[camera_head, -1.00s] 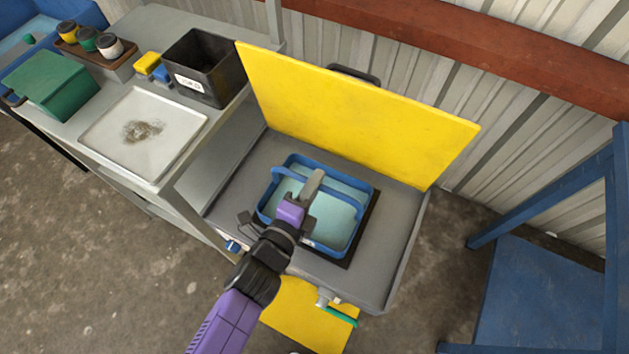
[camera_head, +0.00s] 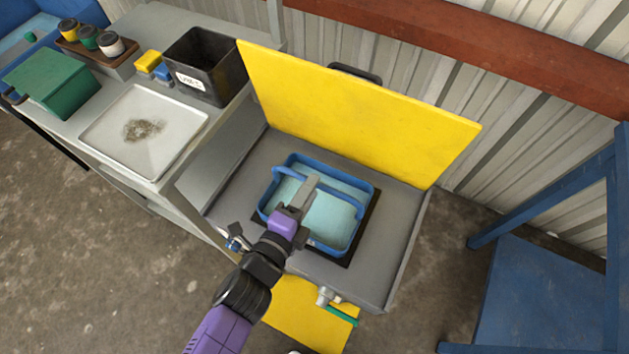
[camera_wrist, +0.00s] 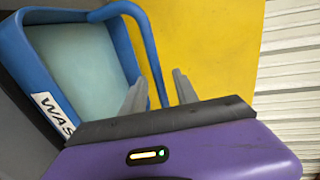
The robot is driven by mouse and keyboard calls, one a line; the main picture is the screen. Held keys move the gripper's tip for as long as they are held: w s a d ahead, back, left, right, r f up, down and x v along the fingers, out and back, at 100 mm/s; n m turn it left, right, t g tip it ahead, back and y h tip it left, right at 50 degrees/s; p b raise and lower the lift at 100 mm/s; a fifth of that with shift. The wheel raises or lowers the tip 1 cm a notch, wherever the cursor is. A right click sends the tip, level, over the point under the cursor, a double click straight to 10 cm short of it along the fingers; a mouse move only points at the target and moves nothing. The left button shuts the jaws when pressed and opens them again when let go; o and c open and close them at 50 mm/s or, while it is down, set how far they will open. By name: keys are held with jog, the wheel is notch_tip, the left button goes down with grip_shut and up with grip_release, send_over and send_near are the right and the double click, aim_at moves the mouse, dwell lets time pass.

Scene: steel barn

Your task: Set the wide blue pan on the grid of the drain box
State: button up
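The wide blue pan (camera_head: 348,241) holds pale water and has a raised blue handle (camera_head: 318,189). It rests on the dark grid (camera_head: 372,222) inside the grey drain box (camera_head: 396,215), and looks level. In the wrist view the pan (camera_wrist: 75,60) shows a white label, partly cut off as "WAS".
The yellow lid (camera_head: 355,112) stands open behind the box. On the left, a grey bench bears a white tray (camera_head: 170,150), a black bin (camera_head: 205,85) and a green box (camera_head: 52,82). Blue furniture (camera_head: 535,290) stands on the right.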

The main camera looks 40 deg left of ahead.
jog(key=v, duration=0.9)
jog(key=s+d+f+n+g+h, duration=0.1)
jog(key=s+d+n+h, duration=0.3)
jog(key=d, duration=0.7)
jog(key=s+d+n+y, duration=0.15)
jog(key=s+d, duration=0.35)
jog(key=d, duration=0.7)
jog(key=s+d+r+n, duration=0.1)
jog(key=d+r+n, duration=0.3)
jog(key=d, duration=0.4)
jog(key=s+d+r+n+h, duration=0.1)
jog(key=d+r+n, duration=0.4)
jog(key=d, duration=0.4)
jog(key=shift+n, duration=0.35)
jog(key=shift+s+a+r, duration=0.1)
jog(key=shift+a, duration=0.05)
